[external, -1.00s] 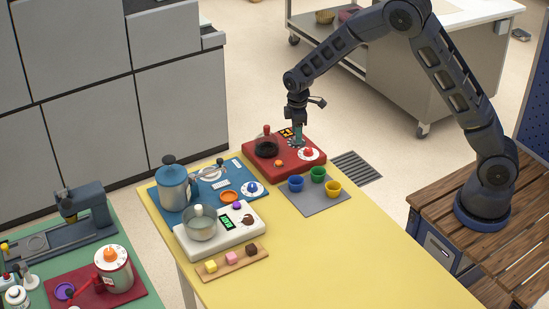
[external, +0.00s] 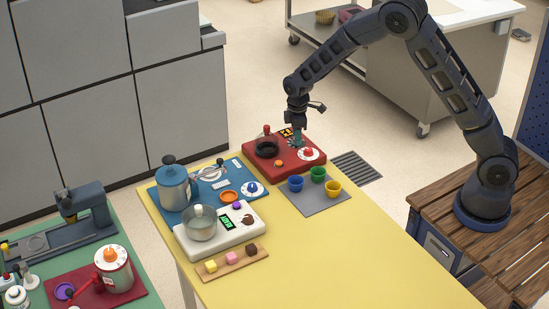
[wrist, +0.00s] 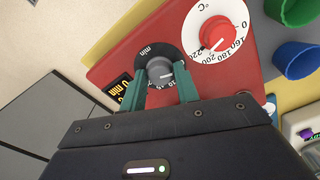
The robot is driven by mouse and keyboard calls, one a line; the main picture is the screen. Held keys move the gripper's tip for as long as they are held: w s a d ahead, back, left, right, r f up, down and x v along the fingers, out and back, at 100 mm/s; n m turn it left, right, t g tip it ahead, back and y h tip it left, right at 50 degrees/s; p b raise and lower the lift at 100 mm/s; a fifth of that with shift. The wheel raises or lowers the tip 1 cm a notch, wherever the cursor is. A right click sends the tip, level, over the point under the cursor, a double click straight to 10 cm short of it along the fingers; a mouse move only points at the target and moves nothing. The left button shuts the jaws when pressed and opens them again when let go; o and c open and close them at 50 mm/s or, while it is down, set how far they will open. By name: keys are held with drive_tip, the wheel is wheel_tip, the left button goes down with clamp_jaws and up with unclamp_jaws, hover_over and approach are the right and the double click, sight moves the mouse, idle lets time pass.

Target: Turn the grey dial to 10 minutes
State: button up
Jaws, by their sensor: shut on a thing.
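The grey dial (wrist: 159,71) sits on a dark round scale marked "min" on the red deck oven panel (wrist: 118,66). My gripper (wrist: 160,84) points down at it, with one teal finger on each side, shut on the dial. The fingers hide part of the scale. A small black display (wrist: 119,91) with orange characters is beside the dial, partly hidden by a finger; I cannot read its full value. In the external view my gripper (external: 298,141) is at the back of the red unit (external: 262,172), where the dial is hidden.
A red dial (wrist: 216,33) on a white °C scale is close to the right of the fingers. Blue (external: 296,183), green (external: 318,174) and yellow (external: 333,188) cups stand on a grey mat in front. A black ring (external: 266,148) lies left of my gripper.

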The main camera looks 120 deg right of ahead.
drive_tip(key=shift+m, duration=0.3)
drive_tip(key=m, duration=0.6)
drive_tip(key=shift+m, duration=0.3)
drive_tip(key=m, duration=0.6)
drive_tip(key=shift+m, duration=0.6)
drive_tip(key=o, duration=1)
drive_tip(key=shift+c, duration=0.2)
wheel_tip(320, 180, up, 11)
